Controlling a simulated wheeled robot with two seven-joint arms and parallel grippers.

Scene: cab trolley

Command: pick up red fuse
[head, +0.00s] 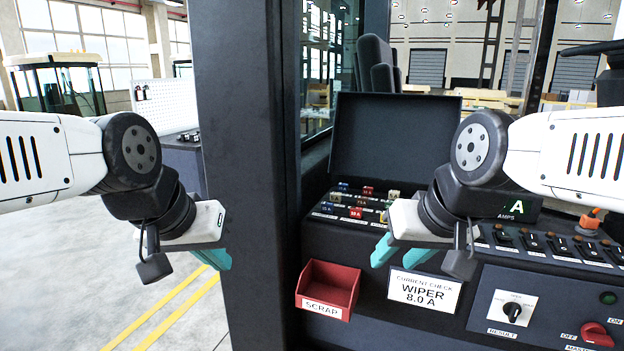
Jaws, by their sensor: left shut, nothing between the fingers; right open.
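A fuse box (312,203) with its dark lid (392,140) raised stands on the console and holds small coloured fuses in rows. One red fuse (368,190) sits in the back row. Another red piece (356,212) sits nearer the front; its label is too small to read surely. My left gripper (217,260) is shut and empty in front of the dark pillar, left of the box. My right gripper (399,254) is open and empty, right of and in front of the fuses, above the wiper card. Its body hides the box's right part.
A red scrap bin (329,290) hangs on the console front beside a white card (425,291) reading "WIPER 8.0 A". The thick pillar (246,130) stands between my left gripper and the box.

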